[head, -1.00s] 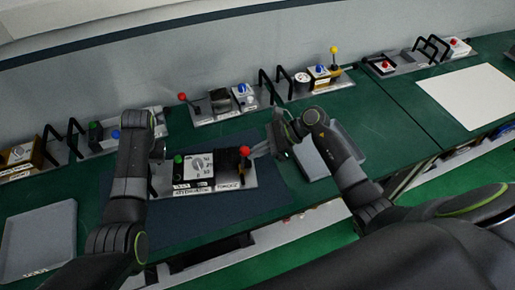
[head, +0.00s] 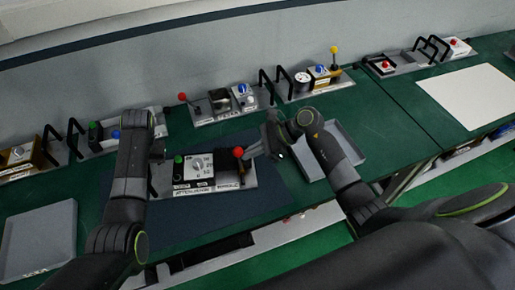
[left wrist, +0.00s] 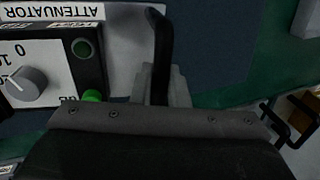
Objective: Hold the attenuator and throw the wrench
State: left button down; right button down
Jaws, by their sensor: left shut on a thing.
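The attenuator (head: 193,167) is a black and white box with a green button and a grey dial on a grey plate. It also shows in the left wrist view (left wrist: 36,62). A black handle (left wrist: 159,45) stands on the plate's left. My left gripper (head: 157,152) is shut on this handle; its fingers (left wrist: 165,85) close around it. The wrench is a lever with a red ball (head: 238,152) on a dark block at the plate's right, its label partly legible. My right gripper (head: 254,151) is beside the red ball, fingertips toward it; contact and finger gap are unclear.
The plate lies on a dark blue mat (head: 272,190) on the green bench. A grey tray (head: 345,140) is partly behind my right arm, another (head: 40,240) is at left. Other panels with handles and knobs, such as a red-knob lever (head: 183,97), line the back.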

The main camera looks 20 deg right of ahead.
aim_at(241, 149)
pick_arm(q)
jog(key=shift+s+d+f, duration=0.15)
jog(key=shift+d, duration=0.05)
pick_arm(e)
jog(key=shift+a, duration=0.3)
jog(key=shift+w+a, duration=0.1)
jog(key=shift+a, duration=0.65)
jog(key=shift+w+a+r, duration=0.1)
jog(key=shift+w+a, duration=0.1)
jog(key=shift+a, duration=0.5)
jog(key=shift+w+a, duration=0.1)
jog(key=shift+a, duration=0.05)
jog(key=shift+d+r, duration=0.3)
jog(key=shift+r, duration=0.4)
jog(key=shift+s+d+r, duration=0.2)
jog(key=shift+d+r, duration=0.45)
jog(key=shift+r, duration=0.15)
pick_arm(q)
jog(key=shift+a, duration=0.15)
pick_arm(e)
jog(key=shift+s+d+r, duration=0.1)
jog(key=shift+d+r, duration=0.15)
jog(key=shift+r, duration=0.15)
